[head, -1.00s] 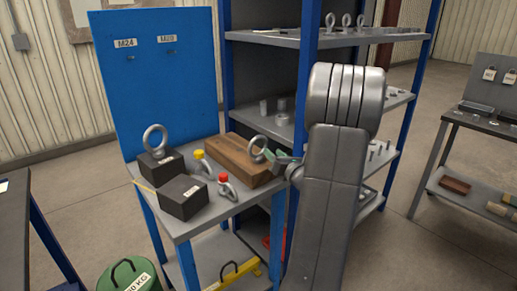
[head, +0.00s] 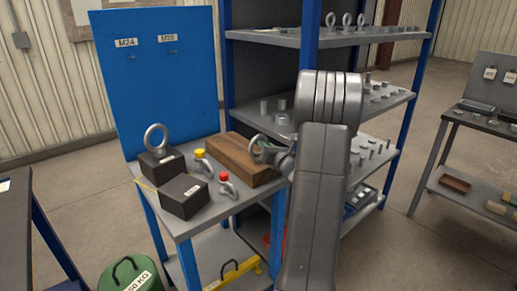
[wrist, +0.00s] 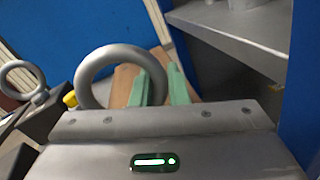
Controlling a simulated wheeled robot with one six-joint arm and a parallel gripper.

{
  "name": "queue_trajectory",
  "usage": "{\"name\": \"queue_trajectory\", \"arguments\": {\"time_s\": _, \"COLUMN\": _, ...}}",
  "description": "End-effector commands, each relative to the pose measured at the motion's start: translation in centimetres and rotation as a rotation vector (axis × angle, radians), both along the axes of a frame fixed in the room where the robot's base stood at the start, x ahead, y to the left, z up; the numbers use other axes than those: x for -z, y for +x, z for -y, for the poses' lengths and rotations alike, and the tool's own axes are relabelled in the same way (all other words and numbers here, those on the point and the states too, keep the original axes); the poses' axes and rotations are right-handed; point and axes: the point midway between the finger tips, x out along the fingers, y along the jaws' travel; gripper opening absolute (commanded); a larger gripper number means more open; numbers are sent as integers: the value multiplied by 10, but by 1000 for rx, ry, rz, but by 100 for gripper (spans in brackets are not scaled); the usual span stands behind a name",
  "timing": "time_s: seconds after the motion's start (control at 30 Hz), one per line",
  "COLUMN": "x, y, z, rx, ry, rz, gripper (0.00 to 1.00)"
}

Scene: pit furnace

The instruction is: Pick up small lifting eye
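A grey lifting eye (head: 254,140) stands at the wooden block on the blue-legged table. My gripper (head: 272,152) is at the right side of this ring. In the wrist view its two green fingers (wrist: 163,88) are at the ring's right edge, with a narrow gap between them. I cannot tell whether they close on the ring. A second lifting eye (head: 156,136) stands on a dark block at the left, also seen in the wrist view (wrist: 22,78).
The wooden block (head: 238,157) lies beside the shelf rack (head: 300,40). Two shackles with a yellow pin (head: 200,153) and a red pin (head: 223,177) lie left of it. A dark labelled block (head: 184,197) is at the table front. A blue panel (head: 160,80) stands behind.

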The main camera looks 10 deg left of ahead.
Motion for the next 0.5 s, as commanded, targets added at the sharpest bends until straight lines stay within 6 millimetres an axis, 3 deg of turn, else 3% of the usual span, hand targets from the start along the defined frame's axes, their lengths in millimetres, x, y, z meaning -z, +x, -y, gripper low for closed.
{"name": "queue_trajectory", "arguments": {"time_s": 0.37, "x": -3, "y": 0, "z": 0, "rx": 0, "ry": 1, "rz": 2, "gripper": 0}}
{"name": "queue_trajectory", "arguments": {"time_s": 0.5, "x": -19, "y": 0, "z": 0, "rx": -1, "ry": 0, "rz": 6, "gripper": 0}}
